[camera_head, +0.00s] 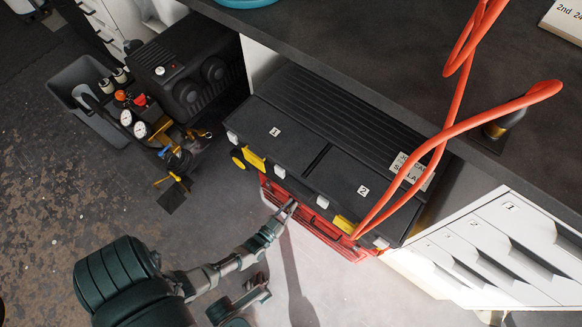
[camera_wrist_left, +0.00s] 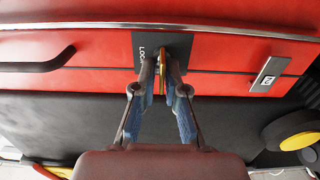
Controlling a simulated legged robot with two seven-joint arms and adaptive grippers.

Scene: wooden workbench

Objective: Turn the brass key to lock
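The brass key (camera_wrist_left: 173,79) stands edge-on at a black lock plate (camera_wrist_left: 146,47) on the red drawer front. Part of the plate's lettering is covered by my fingers. In the left wrist view, my left gripper (camera_wrist_left: 166,77) has its fingers close together on either side of the key and appears shut on it. In the head view, my left gripper (camera_head: 289,206) reaches the red front (camera_head: 320,222) under the black case, and the key is too small to make out. What looks like my right gripper (camera_head: 246,298) is low in the head view, away from the drawer; its fingers are unclear.
The black case (camera_head: 310,150) with lids 1 and 2 is above the red front. An orange hose (camera_head: 412,160) hangs across its right side. White drawers (camera_head: 500,245) stand at right, a grey bin (camera_head: 70,90) at left. The floor in front is clear.

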